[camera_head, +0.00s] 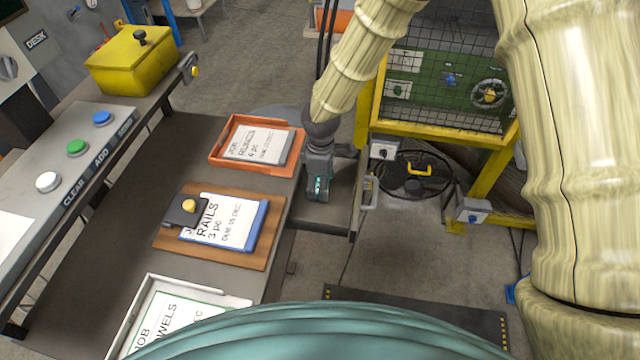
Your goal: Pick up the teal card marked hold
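I cannot make out a teal card marked hold in this view. My gripper (318,194) hangs at the right edge of the dark table (130,210), just right of the orange tray (217,150). It is seen from above and behind. Small teal patches show on it, but I cannot tell whether they belong to the gripper or to something in it. Its fingertips are too small and hidden to show whether they are open or shut.
A job sheet lies in the orange tray. A clipboard marked RAILS (222,222) lies on a wooden board (170,240). A white tray (140,300) is nearest. A button panel (60,160) and yellow box (130,65) stand left. A yellow-framed mesh cage (450,80) stands right.

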